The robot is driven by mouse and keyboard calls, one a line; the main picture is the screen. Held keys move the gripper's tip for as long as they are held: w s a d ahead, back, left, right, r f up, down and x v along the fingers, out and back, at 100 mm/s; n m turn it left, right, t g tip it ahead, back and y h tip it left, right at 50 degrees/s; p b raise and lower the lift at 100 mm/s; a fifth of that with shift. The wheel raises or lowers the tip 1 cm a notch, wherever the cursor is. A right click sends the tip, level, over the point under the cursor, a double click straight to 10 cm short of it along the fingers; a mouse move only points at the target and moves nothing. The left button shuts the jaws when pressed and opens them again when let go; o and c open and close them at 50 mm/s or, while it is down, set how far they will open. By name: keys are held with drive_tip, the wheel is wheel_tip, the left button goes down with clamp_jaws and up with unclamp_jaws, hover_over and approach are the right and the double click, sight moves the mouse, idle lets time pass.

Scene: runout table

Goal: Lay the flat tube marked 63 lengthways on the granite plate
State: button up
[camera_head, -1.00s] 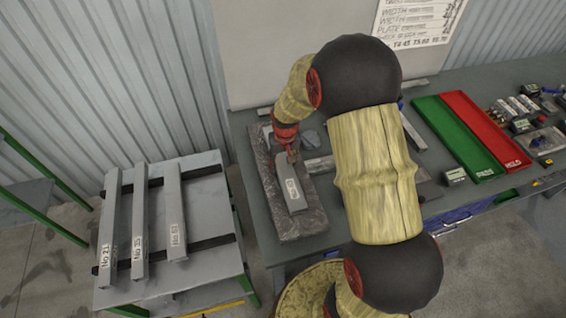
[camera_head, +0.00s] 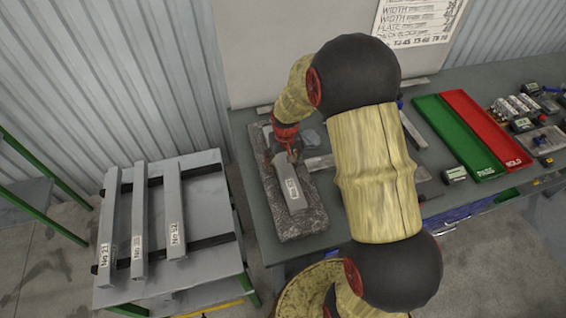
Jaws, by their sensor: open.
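A grey flat tube (camera_head: 296,200) lies lengthways on the dark granite plate (camera_head: 308,222). It carries a white label that is too small to read surely. My gripper (camera_head: 292,156) is at the tube's far end, pointing down, with its jaws open. The small fingers partly blend with the tube's end, so I cannot tell whether they touch it. My arm covers part of the bench to the right of the plate.
Three labelled tubes, including one (camera_head: 174,210), lie on a grey stand (camera_head: 208,205) at left. A green tray (camera_head: 455,135) and a red tray (camera_head: 487,130) lie at right, near gauges and small cylinders. A grey block (camera_head: 320,162) sits right of the plate.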

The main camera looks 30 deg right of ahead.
idle(0.3)
drive_tip(key=r, duration=0.4)
drive_tip(key=s+r, duration=0.1)
drive_tip(key=r, duration=0.7)
drive_tip(key=shift+s+a, duration=0.15)
drive_tip(key=shift+s, duration=0.1)
